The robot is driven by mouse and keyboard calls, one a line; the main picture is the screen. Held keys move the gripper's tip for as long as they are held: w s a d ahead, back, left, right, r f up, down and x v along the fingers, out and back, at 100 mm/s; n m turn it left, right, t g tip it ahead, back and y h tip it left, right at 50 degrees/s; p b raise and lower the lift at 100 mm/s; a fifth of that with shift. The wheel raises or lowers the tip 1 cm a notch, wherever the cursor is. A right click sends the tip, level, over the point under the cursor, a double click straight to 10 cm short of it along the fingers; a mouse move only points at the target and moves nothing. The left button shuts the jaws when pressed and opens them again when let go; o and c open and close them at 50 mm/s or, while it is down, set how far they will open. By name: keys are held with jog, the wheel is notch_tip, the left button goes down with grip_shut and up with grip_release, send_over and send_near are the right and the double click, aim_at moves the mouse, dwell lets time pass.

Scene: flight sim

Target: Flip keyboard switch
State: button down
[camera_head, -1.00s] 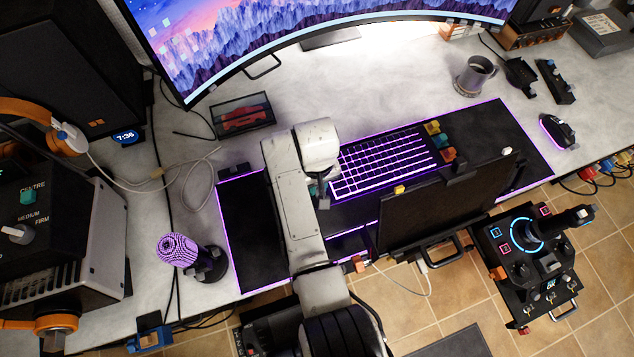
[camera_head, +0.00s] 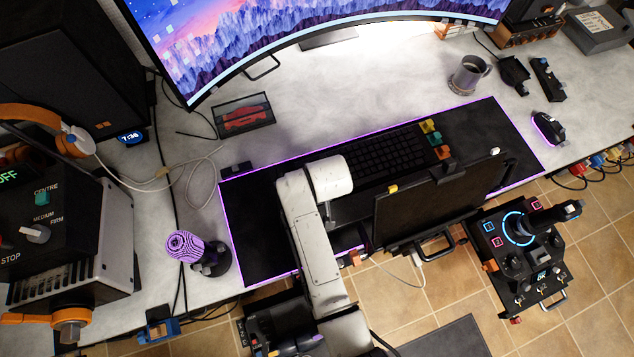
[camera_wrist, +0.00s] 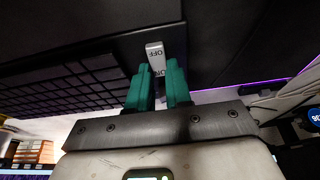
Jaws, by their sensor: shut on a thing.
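The keyboard (camera_head: 385,155) lies on the black desk mat, its keys dark and unlit. It also shows in the wrist view as a dark key grid (camera_wrist: 65,100). In the wrist view a small light-grey keyboard switch (camera_wrist: 155,50) stands at the keyboard's edge, marked OFF towards its far end, with an ON marking partly hidden between the fingers. My gripper (camera_wrist: 159,80), with two green fingers, is closed about the near part of this switch. In the head view my gripper is hidden behind my white arm, at the keyboard's left end.
A black screen panel (camera_head: 435,200) stands just right of my arm, in front of the keyboard. A mug (camera_head: 467,76) and mouse (camera_head: 547,127) lie to the right. The mat's left part (camera_head: 255,235) is clear.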

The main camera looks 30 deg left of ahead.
jog(key=c, duration=1)
grip_release()
jog(key=shift+c, duration=0.2)
jog(key=shift+r, duration=0.15)
jog(key=v, duration=1)
jog(key=shift+d+r, duration=0.15)
jog(key=shift+r, duration=0.1)
